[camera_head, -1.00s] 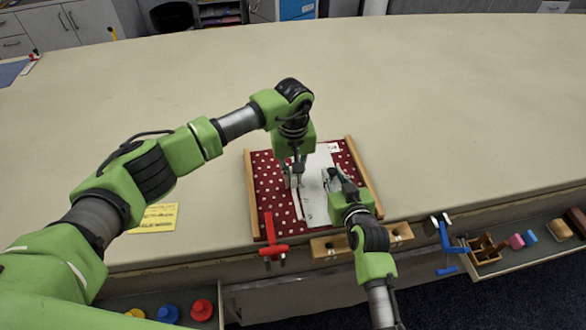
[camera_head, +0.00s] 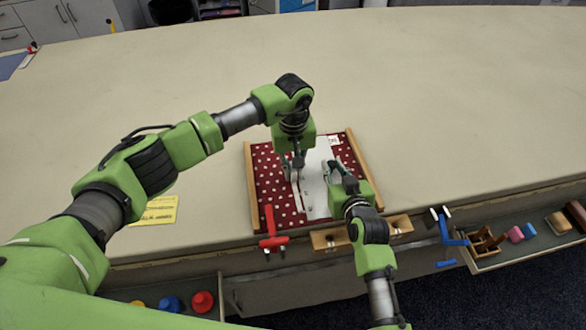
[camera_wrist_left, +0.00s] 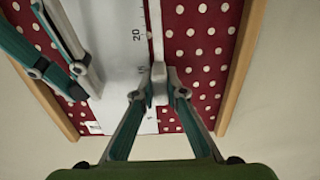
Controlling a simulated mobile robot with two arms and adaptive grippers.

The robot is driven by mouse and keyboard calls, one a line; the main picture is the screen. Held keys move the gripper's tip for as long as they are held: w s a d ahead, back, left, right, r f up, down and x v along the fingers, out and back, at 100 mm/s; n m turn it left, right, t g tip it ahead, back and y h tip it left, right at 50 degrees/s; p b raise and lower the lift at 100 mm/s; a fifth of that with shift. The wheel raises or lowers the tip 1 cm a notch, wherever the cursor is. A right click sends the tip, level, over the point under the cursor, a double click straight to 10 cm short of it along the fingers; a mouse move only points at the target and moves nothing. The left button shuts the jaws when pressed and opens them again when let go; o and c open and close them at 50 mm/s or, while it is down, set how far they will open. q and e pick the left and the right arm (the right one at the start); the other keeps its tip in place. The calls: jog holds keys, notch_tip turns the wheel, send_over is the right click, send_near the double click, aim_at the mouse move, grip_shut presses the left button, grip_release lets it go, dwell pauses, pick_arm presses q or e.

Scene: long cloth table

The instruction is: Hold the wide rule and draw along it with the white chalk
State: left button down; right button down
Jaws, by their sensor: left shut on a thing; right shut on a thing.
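The wide rule (camera_wrist_left: 112,50) is white with dark numbers and lies flat on a red dotted cloth (camera_head: 268,178). It also shows in the head view (camera_head: 315,195). My left gripper (camera_wrist_left: 158,84) is shut on the white chalk (camera_wrist_left: 158,78), a short pale piece at the rule's edge. A thin white line (camera_wrist_left: 155,30) runs on the cloth beside that edge and ends at the chalk. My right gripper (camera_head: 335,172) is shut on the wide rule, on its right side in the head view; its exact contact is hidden.
Wooden strips (camera_head: 251,190) flank the cloth. A red clamp (camera_head: 271,232) and a wooden block (camera_head: 330,242) sit at the table's front edge, with a blue clamp (camera_head: 447,235) further right. A yellow note (camera_head: 157,211) lies left. The far table is clear.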

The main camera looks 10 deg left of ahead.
pick_arm(q)
jog(key=shift+f, duration=0.35)
jog(key=shift+w+a, duration=0.2)
jog(key=shift+w, duration=0.35)
jog(key=shift+w+a, duration=0.15)
jog(key=shift+w, duration=0.4)
jog(key=shift+w, duration=0.1)
jog(key=shift+w+a, duration=0.25)
jog(key=shift+w, duration=0.45)
jog(key=shift+w+a, duration=0.25)
jog(key=shift+w, duration=0.4)
jog(key=shift+w+a, duration=0.25)
jog(key=shift+w, duration=0.45)
jog(key=shift+s+d, duration=0.25)
jog(key=shift+s, duration=0.3)
jog(key=shift+s+d, duration=0.2)
jog(key=shift+s, duration=0.35)
jog(key=shift+s, duration=0.1)
